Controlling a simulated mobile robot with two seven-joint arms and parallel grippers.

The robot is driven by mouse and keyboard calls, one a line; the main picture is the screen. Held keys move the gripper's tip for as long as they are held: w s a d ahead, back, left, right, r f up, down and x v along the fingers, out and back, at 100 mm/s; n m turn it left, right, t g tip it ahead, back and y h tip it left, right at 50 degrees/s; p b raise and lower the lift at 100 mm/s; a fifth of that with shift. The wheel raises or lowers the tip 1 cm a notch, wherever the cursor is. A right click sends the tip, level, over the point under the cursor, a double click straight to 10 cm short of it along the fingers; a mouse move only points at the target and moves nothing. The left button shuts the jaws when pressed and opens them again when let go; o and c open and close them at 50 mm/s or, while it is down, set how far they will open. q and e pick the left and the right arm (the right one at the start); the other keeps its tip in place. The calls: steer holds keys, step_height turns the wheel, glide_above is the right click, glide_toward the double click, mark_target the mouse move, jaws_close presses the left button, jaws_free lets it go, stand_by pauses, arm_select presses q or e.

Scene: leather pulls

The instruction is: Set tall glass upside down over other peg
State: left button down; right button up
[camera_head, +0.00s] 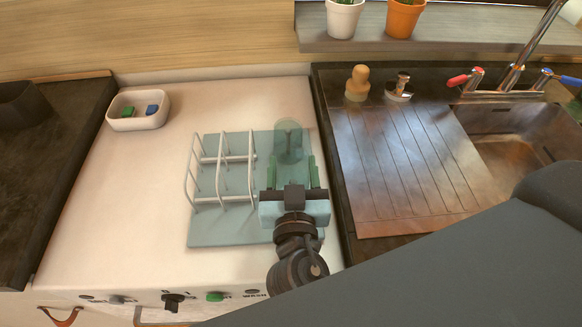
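A clear, green-tinted tall glass (289,141) stands on the right part of the pale teal drying rack (213,231). A faint upright shape shows through it, perhaps a peg; I cannot tell clearly whether the glass is over it or which way its mouth faces. My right gripper (293,163) is at the near side of the glass, pointing away from me. Its two green fingers are apart, with the glass just beyond or between their tips; contact is not clear. The gripper body hides part of the rack's right side. My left gripper is not in view.
White wire dividers (222,165) stand on the rack's left half. A white dish (138,112) holds green and blue pieces at the back left. A brush (358,83), a plug (400,86) and a sink (510,140) are right. The white counter left of the rack is clear.

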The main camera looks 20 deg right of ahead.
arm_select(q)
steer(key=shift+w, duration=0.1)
arm_select(e)
steer(key=o, duration=1.2)
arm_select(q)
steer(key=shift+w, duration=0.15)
arm_select(e)
steer(key=shift+r, duration=0.1)
